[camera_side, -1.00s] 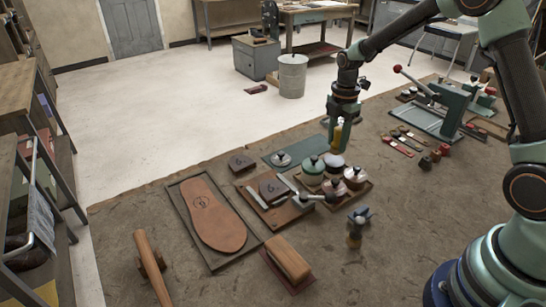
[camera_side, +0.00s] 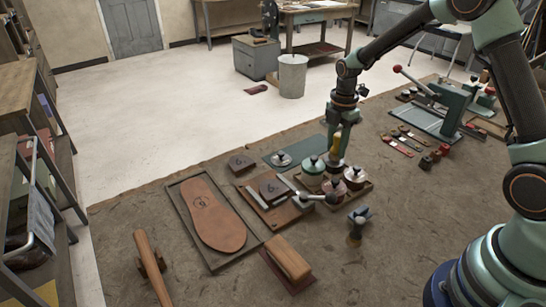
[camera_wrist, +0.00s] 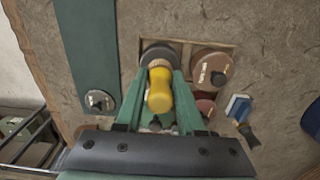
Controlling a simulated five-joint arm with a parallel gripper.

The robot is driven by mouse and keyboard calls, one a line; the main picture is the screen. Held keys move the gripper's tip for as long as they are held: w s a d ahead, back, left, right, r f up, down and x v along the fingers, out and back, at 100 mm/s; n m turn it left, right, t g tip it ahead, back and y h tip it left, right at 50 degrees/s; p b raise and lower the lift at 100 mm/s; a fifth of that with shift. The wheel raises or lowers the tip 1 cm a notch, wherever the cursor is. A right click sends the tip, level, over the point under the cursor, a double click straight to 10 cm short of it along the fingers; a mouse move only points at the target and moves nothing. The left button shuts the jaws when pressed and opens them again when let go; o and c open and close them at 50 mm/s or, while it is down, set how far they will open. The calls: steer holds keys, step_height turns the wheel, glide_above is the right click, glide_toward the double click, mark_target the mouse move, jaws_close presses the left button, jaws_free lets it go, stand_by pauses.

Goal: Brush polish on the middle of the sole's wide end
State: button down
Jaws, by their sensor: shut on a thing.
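The tan sole (camera_side: 212,216) lies flat in a shallow dark tray (camera_side: 184,213) at the left of the side view. My gripper (camera_side: 335,143) is shut on a yellow-handled brush (camera_wrist: 159,90), far to the right of the sole. The brush points down over a dark round jar (camera_wrist: 158,53) at the back of the jar tray. The brush tip is hidden, so I cannot tell whether it is inside the jar. A green jar (camera_side: 313,167) and brown-topped jars (camera_side: 355,176) stand beside it; one brown jar shows in the wrist view (camera_wrist: 212,68).
A green mat (camera_side: 307,149) with a metal lid (camera_side: 281,158) lies behind the jars. The mat's front middle is mostly clear.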

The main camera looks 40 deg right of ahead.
mark_target(339, 134)
steer(key=shift+f, duration=0.65)
stand_by(1.4)
steer(key=shift+r, duration=3.6)
